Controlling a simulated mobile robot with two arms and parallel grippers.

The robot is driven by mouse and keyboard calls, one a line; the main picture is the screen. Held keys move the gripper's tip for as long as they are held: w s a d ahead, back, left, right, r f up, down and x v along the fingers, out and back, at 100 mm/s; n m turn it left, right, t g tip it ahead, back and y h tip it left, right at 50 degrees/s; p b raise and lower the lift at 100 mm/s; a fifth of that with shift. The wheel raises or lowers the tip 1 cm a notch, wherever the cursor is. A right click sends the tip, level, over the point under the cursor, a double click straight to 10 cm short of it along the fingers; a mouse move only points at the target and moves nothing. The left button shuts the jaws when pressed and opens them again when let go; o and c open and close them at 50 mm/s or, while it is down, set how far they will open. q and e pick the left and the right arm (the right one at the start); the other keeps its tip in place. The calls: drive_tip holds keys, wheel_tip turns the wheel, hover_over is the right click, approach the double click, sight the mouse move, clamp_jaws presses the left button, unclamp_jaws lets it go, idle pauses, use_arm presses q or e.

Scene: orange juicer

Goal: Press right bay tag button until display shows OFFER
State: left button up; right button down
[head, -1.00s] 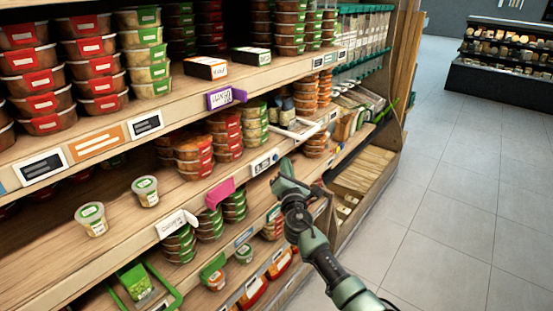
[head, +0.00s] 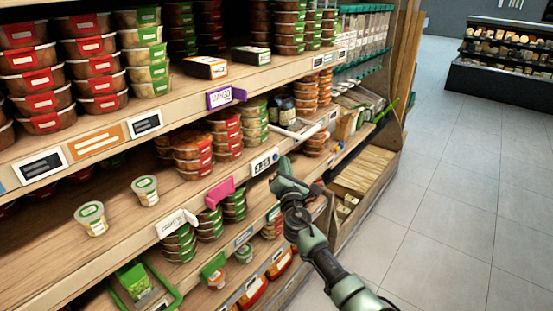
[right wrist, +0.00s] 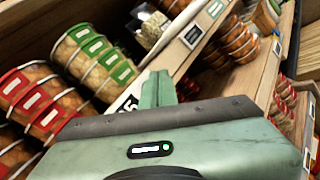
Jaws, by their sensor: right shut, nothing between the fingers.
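The shelf-edge tag (head: 264,161) is a small white display on the middle shelf's front edge. It shows dark, large characters that look like a price, too small to read surely. In the right wrist view part of the tag (right wrist: 124,107) shows behind my fingers, with the end of large digits. My right gripper (head: 283,168) is shut and empty, its tips just right of the tag and close to it. I cannot tell whether they touch it. The shut fingers (right wrist: 158,88) also show in the right wrist view. A button is not distinguishable. My left gripper is not in view.
A white bracket (head: 296,132) sticks out from the shelf edge above my right gripper. A pink sign (head: 219,193) and a purple sign (head: 227,97) also jut out. Stacked tubs (head: 193,152) fill the shelves. The floor (head: 450,190) at right is clear.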

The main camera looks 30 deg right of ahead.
drive_tip(key=shift+w+a, duration=0.1)
drive_tip(key=shift+w, duration=0.15)
drive_tip(key=shift+w+a+b, duration=0.2)
drive_tip(key=shift+w+b, duration=0.1)
drive_tip(key=shift+w, duration=0.05)
idle(0.6)
drive_tip(key=shift+s, duration=0.1)
idle(0.4)
drive_tip(key=shift+s+d+p, duration=0.3)
drive_tip(key=shift+s, duration=0.35)
drive_tip(key=s, duration=0.1)
drive_tip(key=s+d+p, duration=0.1)
drive_tip(key=s, duration=0.1)
drive_tip(key=s+d, duration=0.1)
drive_tip(key=shift+s, duration=0.3)
idle(0.4)
